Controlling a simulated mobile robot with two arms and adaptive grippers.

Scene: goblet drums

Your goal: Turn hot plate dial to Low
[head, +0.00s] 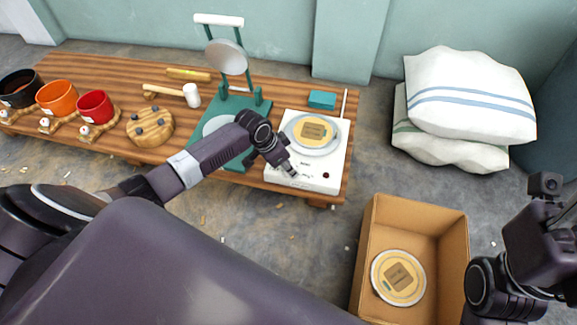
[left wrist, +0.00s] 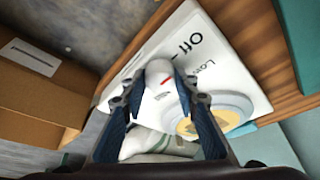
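The white hot plate (head: 329,184) sits at the right end of the low wooden table, with a round plate bearing a yellow disc (head: 318,133) on top. My left gripper (head: 291,171) reaches down to its front left corner and hides the dial in the head view. In the left wrist view the white dial (left wrist: 160,88) with a red mark shows between the two fingertips of my left gripper (left wrist: 161,82). I cannot tell whether the fingers press on it. The lettering "Off" (left wrist: 189,45) and part of "Low" (left wrist: 208,66) show beside it. My right arm is at the right edge, its fingers not visible.
A green press (head: 224,120) stands left of the hot plate, and a teal box (head: 322,99) behind it. An open cardboard box (head: 440,215) holding another disc is on the floor at front right. White sacks (head: 465,125) lie behind it.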

